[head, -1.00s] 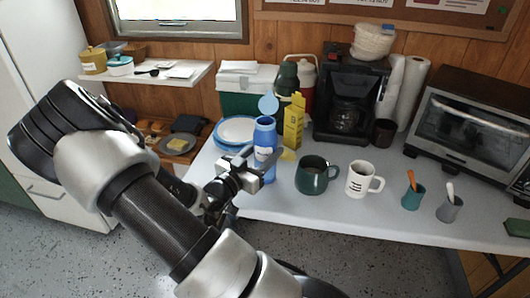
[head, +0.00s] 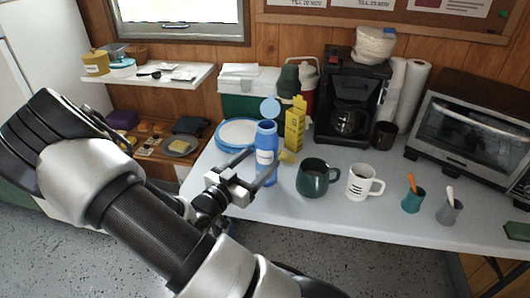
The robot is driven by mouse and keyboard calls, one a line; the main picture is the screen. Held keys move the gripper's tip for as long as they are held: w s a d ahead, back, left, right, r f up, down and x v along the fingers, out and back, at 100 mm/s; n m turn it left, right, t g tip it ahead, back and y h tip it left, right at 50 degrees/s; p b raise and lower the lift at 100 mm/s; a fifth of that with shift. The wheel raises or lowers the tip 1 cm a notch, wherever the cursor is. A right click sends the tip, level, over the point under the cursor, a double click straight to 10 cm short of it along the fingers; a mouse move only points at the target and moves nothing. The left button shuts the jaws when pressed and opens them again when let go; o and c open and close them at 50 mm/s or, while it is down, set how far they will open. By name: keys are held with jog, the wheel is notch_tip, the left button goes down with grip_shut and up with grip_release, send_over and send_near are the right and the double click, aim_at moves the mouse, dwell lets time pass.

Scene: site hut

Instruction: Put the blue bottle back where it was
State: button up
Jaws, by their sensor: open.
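The blue bottle (head: 266,141) stands upright on the white table near its left front edge, in the head view. Its round light-blue lid (head: 270,108) shows above its neck. My gripper (head: 262,162) is open, with its fingers pointing toward the bottle. One finger lies to the left of the bottle and the other crosses in front of its lower part. I cannot tell whether either finger touches it. The bottle's base is partly hidden by the finger.
Blue-rimmed plates (head: 236,133) lie left of the bottle. A yellow carton (head: 294,127) stands close behind it at right. A dark green mug (head: 315,178) and a white mug (head: 362,183) stand to the right. A coffee maker (head: 350,92) is behind.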

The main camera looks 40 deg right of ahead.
jog(key=a+y, duration=0.1)
jog(key=a, duration=0.2)
jog(key=w+a+f+y, duration=0.1)
jog(key=a+y, duration=0.1)
jog(key=a, duration=0.1)
jog(key=w+a+f+t+y+p, duration=0.1)
jog(key=a, duration=0.2)
jog(key=shift+a+f, duration=0.15)
jog(key=shift+a, duration=0.15)
jog(key=w+a+n+y, duration=0.1)
jog(key=w+a+y, duration=0.2)
jog(key=shift+a+t+y, duration=0.3)
jog(key=shift+t+y, duration=0.1)
jog(key=w+a+r+n+t+y, duration=0.2)
jog(key=a+r+n+y, duration=0.2)
jog(key=a+r+y, duration=0.65)
jog(key=s+a+r+n+y, duration=0.1)
jog(key=s+a+r+n, duration=0.3)
jog(key=s+a+r, duration=0.15)
jog(key=s+d+r+n+g+h, duration=0.1)
jog(key=s+d+r+n+g, duration=0.1)
jog(key=s, duration=0.6)
jog(key=s+d+r+n+g+h, duration=0.1)
jog(key=s+d+r+n, duration=0.1)
jog(key=s, duration=0.7)
jog(key=shift+s+d+r+n+g, duration=0.15)
jog(key=shift+s+d+n+g, duration=0.2)
jog(key=shift+d+n, duration=0.6)
jog(key=shift+w+d+m, duration=0.1)
jog(key=shift+d+m, duration=0.15)
